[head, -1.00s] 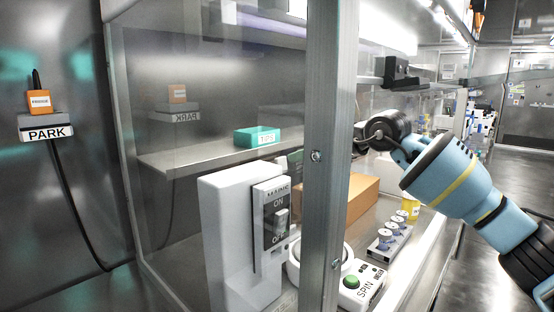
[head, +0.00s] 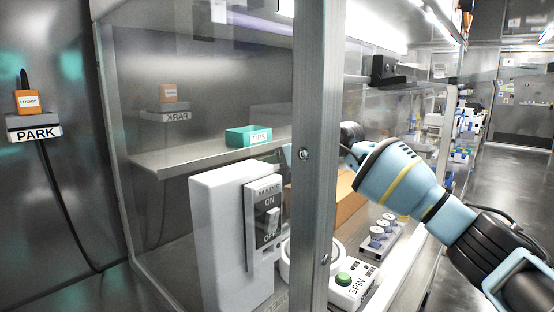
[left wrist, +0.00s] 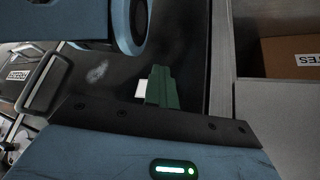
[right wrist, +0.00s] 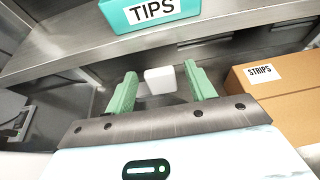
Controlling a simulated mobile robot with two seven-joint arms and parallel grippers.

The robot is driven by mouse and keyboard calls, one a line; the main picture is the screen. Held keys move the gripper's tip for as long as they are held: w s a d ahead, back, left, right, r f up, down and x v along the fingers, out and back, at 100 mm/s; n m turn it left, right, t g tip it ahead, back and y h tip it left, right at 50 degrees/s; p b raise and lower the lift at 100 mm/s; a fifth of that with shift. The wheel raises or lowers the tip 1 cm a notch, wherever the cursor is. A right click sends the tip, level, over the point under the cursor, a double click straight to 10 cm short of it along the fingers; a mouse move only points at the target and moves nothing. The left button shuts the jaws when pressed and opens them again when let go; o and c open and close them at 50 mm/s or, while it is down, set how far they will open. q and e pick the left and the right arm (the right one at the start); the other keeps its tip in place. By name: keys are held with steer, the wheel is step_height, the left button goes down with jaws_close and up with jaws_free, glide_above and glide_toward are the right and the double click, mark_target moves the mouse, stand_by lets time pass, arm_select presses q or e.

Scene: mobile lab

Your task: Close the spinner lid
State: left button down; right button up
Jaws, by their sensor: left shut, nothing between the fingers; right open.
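The spinner is partly hidden behind the metal post in the head view. Part of its white round rim (head: 338,250) shows beside its SPIN panel (head: 357,288) with a green button. I cannot make out the lid there. My right arm reaches into the cabinet, and the post hides most of its gripper. In the right wrist view the right gripper (right wrist: 160,77) is open, with a small white block (right wrist: 159,82) beyond and between its green fingers; I cannot tell whether it belongs to the lid. My left gripper (left wrist: 160,72) is shut and empty, away from the spinner.
A glass pane and the metal post (head: 318,130) stand in front. A shelf (head: 200,152) carries a teal TIPS box (head: 249,136). A white MAINS switch box (head: 220,235) is left of the spinner. A cardboard STRIPS box (right wrist: 285,90) and a rack of tubes (head: 383,236) are to the right.

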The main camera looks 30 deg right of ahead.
jaws_close()
steer(key=shift+s, duration=0.1)
